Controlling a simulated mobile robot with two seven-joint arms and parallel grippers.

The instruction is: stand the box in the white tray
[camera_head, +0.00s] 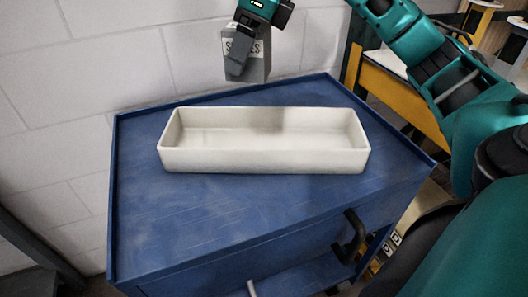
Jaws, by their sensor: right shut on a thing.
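The box (260,66) is grey with a white label and dark lettering. It hangs upright in the air at the top middle of the head view, above the far edge of the blue cabinet top. My right gripper (241,58) is shut on the box; a dark finger covers part of its near face. The white tray (262,161) is long, rectangular and empty, and sits on the cabinet top. The box is above and behind the tray, apart from it. My left gripper is not in view.
The blue cabinet (200,225) has a raised rim around its top and a dark handle at its front right. Its top is clear in front of and left of the tray. A pale block wall (110,60) stands behind. Yellow furniture (385,90) is at the right.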

